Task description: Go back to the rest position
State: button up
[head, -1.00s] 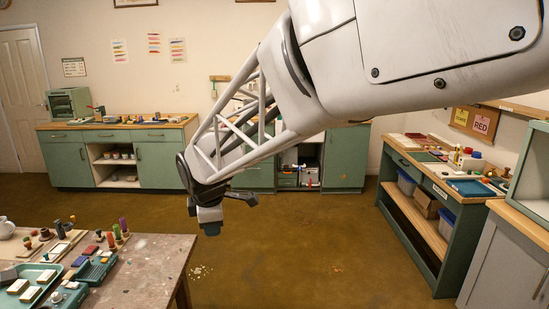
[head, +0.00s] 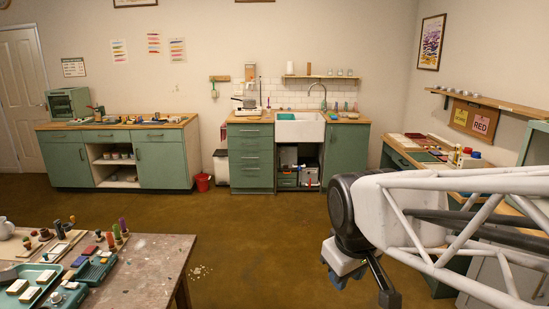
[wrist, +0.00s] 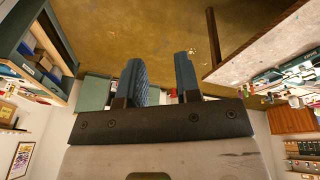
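My gripper (head: 360,280) hangs at the right of the head view, over the brown floor and in front of the right-hand bench. In the wrist view my gripper (wrist: 163,78) shows two blue padded fingers with a clear gap between them. Nothing is held in the gap. My white lattice forearm runs from the gripper to the right edge of the head view.
A stained table (head: 150,265) with stamps and trays stands at the lower left. The green right-hand bench (head: 447,180) is partly hidden behind my arm. A sink (head: 299,128) and green cabinets line the back wall. The middle floor (head: 250,235) is clear.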

jog(key=s+d+f+m, duration=0.2)
jog(key=s+d+m, duration=0.3)
jog(key=s, duration=0.4)
jog(key=shift+d+f+m, duration=0.2)
jog(key=shift+f+m, duration=0.1)
jog(key=shift+m, duration=0.1)
dwell(1.9)
